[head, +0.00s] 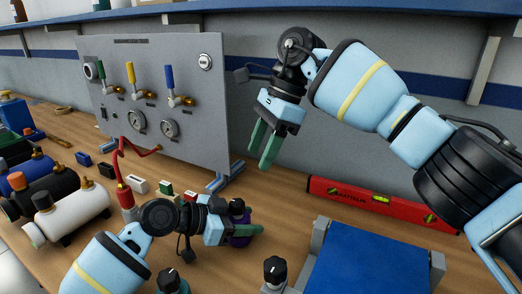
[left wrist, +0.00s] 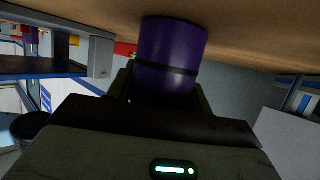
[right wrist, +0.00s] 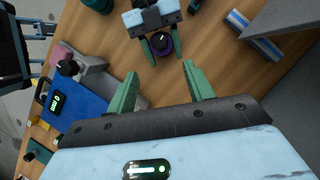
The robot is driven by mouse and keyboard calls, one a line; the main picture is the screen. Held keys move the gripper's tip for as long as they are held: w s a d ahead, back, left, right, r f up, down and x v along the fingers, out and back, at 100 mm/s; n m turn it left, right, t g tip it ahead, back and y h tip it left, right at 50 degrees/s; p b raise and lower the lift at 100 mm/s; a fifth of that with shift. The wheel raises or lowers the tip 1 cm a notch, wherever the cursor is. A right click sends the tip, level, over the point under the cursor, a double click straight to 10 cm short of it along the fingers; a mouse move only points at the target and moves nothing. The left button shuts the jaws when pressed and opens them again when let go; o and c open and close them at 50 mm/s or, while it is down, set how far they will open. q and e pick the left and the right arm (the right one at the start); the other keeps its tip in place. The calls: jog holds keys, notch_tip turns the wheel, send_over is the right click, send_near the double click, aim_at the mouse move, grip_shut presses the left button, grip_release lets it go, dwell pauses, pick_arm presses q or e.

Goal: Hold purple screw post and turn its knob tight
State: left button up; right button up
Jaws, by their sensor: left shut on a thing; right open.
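The purple screw post (head: 241,241) stands on the bench with its dark knob (head: 238,207) on top. My left gripper (head: 248,230) is shut around the post, below the knob. In the left wrist view the purple post (left wrist: 172,48) sits between the fingers, with a dark band around it.
A teal post (head: 172,281) and a grey post (head: 275,273) with black knobs stand at the front. A blue-topped fixture (head: 370,262) is at right, a red spirit level (head: 380,203) behind it. The gauge panel (head: 160,60) stands at back left. Small cylinders (head: 75,210) crowd the left.

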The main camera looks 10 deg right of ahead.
aim_at(239, 201)
jog(key=d+f+m+y, duration=0.2)
jog(key=d+f+y, duration=0.1)
jog(key=d+y, duration=0.15)
jog(key=shift+t, duration=0.3)
jog(key=x, duration=1.2)
jog(key=shift+s+a+r, duration=0.15)
jog(key=shift+s+a, duration=0.1)
jog(key=shift+s, duration=0.05)
jog(key=c, duration=1)
jog(key=shift+m+t, duration=0.6)
jog(key=shift+m, duration=0.2)
jog(key=o, duration=1)
jog(key=shift+s, duration=0.1)
